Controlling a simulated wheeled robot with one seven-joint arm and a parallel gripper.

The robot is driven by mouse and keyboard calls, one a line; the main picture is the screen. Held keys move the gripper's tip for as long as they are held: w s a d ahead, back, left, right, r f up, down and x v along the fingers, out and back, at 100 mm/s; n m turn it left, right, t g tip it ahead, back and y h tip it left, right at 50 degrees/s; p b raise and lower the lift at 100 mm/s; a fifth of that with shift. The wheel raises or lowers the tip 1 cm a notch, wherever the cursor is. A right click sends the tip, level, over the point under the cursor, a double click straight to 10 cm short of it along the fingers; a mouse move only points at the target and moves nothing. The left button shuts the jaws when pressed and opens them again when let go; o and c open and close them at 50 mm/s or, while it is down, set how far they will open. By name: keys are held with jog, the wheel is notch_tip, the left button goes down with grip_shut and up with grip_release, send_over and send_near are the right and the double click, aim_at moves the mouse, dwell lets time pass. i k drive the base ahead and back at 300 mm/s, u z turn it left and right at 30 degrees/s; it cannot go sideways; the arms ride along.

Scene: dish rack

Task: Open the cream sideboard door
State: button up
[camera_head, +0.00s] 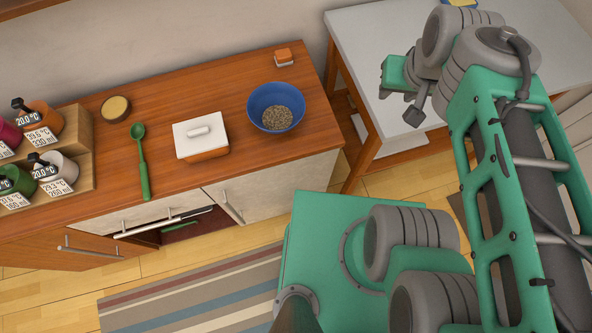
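The sideboard (245,90) has an orange-brown wooden top and stands along the wall at the left and centre. Its cream door (285,187) is on the right part of the front and looks shut flush. A slim metal handle (232,206) stands near the door's left edge. My arm rises at the right, over the floor and the white table, well away from the door. My gripper (402,92) seems to be the small green and grey part at the arm's far end, apart from the handle. Its fingers are not clear enough to tell open from shut.
Left of the door, a dark opening (190,229) shows below a cream front with a long handle; a brown wooden front (85,249) is further left. A blue bowl (276,97), butter dish (201,131) and green spoon (141,160) sit on top. A white table (370,40) stands right.

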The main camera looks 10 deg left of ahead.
aim_at(253, 197)
jog(key=z, duration=0.15)
jog(key=k, duration=1)
jog(key=u, duration=1.05)
jog(key=i, duration=0.45)
jog(key=u, duration=0.3)
jog(key=k, duration=1.15)
jog(key=u, duration=1.35)
jog(key=i, duration=0.9)
jog(key=z, duration=0.6)
